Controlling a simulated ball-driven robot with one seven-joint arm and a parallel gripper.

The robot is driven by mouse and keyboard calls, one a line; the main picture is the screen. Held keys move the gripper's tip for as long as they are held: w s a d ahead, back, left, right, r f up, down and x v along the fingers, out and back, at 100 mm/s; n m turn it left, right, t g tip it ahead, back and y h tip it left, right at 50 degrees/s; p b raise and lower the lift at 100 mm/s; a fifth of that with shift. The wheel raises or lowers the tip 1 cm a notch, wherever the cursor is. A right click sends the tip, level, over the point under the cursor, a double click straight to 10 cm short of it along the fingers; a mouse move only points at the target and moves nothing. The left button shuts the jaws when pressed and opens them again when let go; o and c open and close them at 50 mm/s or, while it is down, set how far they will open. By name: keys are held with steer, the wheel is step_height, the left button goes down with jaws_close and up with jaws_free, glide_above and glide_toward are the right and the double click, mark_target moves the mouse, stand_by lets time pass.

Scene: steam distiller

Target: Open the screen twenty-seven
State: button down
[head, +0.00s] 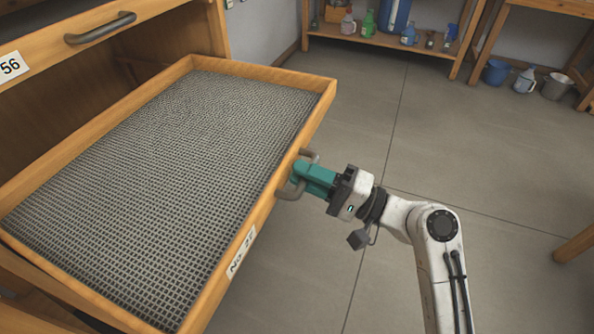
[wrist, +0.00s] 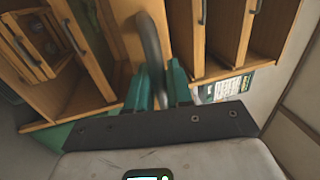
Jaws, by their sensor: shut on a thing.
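The screen (head: 170,160) is a wide wooden frame with grey wire mesh, and it sticks far out of the wooden cabinet at the left of the head view. Its front label (head: 241,251) starts "No 2"; the last digit is hard to read. A grey bow handle (head: 292,192) is on its front edge. My gripper (head: 309,176), with teal fingers, is shut on the handle's middle. In the wrist view the handle (wrist: 151,42) passes between the two teal fingers of my gripper (wrist: 157,88). The mesh looks empty.
Above the screen is a drawer labelled 56 (head: 10,66) with a grey handle (head: 100,28). A shelf (head: 375,43) with bottles stands at the back. Buckets (head: 496,72) stand at the far right. The grey tiled floor (head: 480,150) right of the screen is largely clear.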

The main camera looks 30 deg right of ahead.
steer(key=shift+f, duration=0.1)
steer(key=c, duration=1.2)
jaws_free()
steer(key=p+v, duration=0.1)
steer(key=v, duration=0.9)
steer(key=shift+s+d, duration=0.25)
steer(key=shift+d, duration=0.05)
